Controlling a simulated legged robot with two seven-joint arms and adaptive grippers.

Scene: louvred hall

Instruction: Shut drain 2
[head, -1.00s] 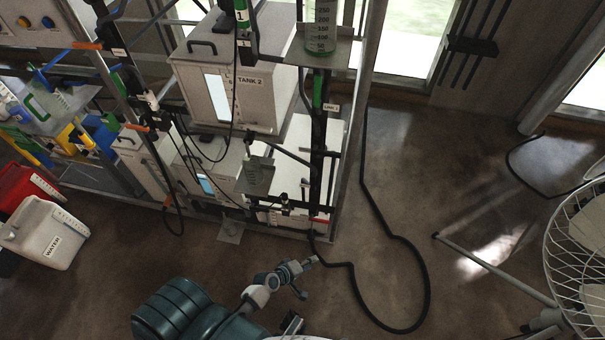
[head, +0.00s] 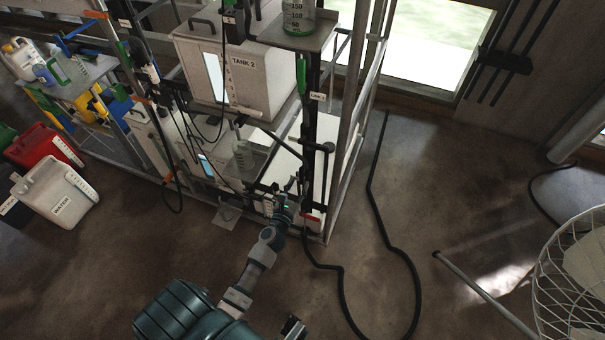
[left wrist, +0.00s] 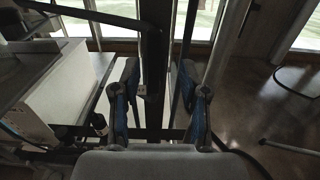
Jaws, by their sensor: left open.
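My left gripper (head: 291,192) is open and reaches to the foot of the dark upright pipe of the line labelled 2, low on the rack's near right corner. A small red handle (head: 312,217) sits at the pipe's foot, just right of the gripper; I cannot read a drain label on it. In the left wrist view, the open fingers (left wrist: 160,95) stand either side of the dark pipe (left wrist: 154,60), with nothing clearly gripped. The red handle cannot be made out there. Tank 2 (head: 238,68) is a white box higher on the rack.
A green handle (head: 301,75) is higher on the same pipe. A clear beaker (head: 243,158) stands on a small shelf left of the gripper. A black hose (head: 385,235) loops over the floor. A wire-caged fan (head: 575,275) is at the right. A white water can (head: 57,195) stands left.

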